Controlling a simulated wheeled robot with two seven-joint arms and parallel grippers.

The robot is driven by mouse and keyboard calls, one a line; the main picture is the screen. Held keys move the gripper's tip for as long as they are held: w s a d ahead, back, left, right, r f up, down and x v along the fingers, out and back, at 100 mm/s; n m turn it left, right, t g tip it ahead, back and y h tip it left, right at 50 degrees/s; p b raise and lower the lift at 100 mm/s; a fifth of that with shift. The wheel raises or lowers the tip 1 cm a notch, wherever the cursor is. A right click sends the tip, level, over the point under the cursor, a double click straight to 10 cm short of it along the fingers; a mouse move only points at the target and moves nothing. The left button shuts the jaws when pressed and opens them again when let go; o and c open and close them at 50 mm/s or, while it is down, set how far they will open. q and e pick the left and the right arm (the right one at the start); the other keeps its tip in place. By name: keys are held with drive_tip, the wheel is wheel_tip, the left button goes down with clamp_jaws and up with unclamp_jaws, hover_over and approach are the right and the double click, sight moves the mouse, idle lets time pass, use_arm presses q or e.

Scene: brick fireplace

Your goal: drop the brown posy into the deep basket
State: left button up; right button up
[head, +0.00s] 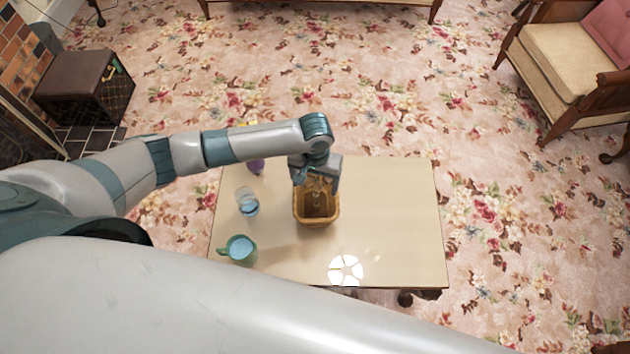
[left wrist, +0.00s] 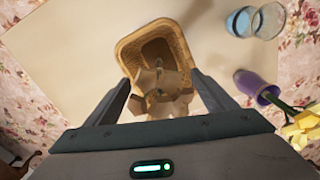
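The brown posy (left wrist: 160,98) fills the gap between the fingers of my left gripper (left wrist: 160,80) in the left wrist view. The posy's stem points toward the basket's opening. My right gripper is not in view.
On the cream table (head: 390,210), a glass with blue contents (head: 248,203) and a green mug (head: 239,249) stand left of the basket. A purple vase (head: 256,167) with yellow flowers is at the back left. The table's right side is clear.

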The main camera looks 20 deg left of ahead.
use_arm(q)
drive_tip(key=shift+r, duration=0.15)
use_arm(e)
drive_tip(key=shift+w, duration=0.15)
use_arm(q)
drive_tip(key=shift+r, duration=0.6)
wheel_tip(320, 180, up, 11)
drive_tip(key=shift+f+b, duration=0.15)
drive_tip(key=shift+b, duration=0.3)
drive_tip(key=shift+r, duration=0.55)
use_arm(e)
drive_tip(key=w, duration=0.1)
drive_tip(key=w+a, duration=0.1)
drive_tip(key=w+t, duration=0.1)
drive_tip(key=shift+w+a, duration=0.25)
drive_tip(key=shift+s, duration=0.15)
